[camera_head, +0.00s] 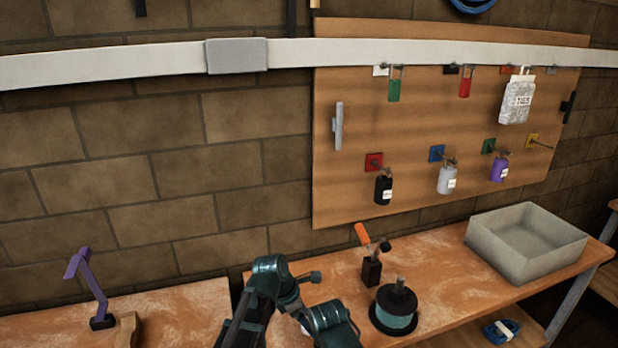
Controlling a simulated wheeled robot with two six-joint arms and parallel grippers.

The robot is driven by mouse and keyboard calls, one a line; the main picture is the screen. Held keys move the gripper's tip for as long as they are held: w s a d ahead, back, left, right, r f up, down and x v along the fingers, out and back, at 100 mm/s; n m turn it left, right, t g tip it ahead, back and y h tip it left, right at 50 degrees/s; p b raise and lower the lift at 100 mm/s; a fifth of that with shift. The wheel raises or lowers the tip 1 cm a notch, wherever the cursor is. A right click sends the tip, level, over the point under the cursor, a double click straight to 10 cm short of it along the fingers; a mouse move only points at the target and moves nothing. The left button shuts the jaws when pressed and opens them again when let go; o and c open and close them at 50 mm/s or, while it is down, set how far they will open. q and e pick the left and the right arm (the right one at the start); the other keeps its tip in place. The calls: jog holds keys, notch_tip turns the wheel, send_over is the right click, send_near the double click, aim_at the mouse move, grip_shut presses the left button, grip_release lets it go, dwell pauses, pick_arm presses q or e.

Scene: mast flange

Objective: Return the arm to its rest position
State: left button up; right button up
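Teal and black links of one of my arms rise at the bottom centre, in front of the workbench, bent at a joint. I cannot tell which arm it is. The links run out of the lower edge of the picture, and no gripper fingers show. My other arm is not in view.
A wooden pegboard (350,100) on the brick wall holds bottles and pouches on coloured hooks. The workbench (450,255) carries a grey bin (510,262), a spool (397,318) and a dark tool block (371,271). A purple lamp-like stand (92,285) is at left.

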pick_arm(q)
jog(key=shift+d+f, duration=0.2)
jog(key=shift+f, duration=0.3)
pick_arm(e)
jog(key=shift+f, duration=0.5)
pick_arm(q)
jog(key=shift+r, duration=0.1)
